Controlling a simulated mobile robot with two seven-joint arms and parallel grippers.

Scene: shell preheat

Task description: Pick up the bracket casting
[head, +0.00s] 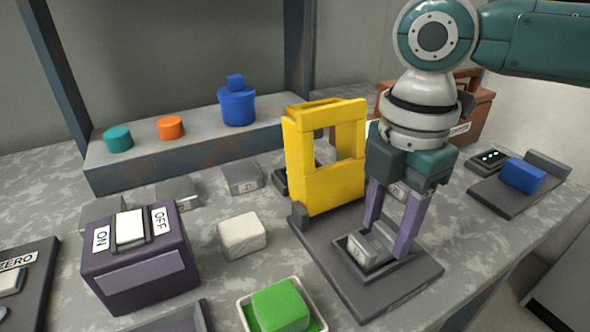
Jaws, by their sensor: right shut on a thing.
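My right gripper (387,242) reaches down from above with two purple fingers. It is shut on a small grey block (364,250) with a small unreadable label. The block is low in the square recess of a dark grey base plate (385,294), and the fingers partly hide it. I take this block for the bracket casting, but its label does not confirm it. A tall yellow frame (328,190) stands on the base plate behind and left of the fingers. My left gripper is not in view.
Left are a purple ON/OFF switch box (140,273), a whitish block (242,236), a green block (280,306) in a white tray, and several grey blocks. A raised shelf (190,155) holds coloured pieces. A blue block (522,175) sits on a plate at right, near the table edge.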

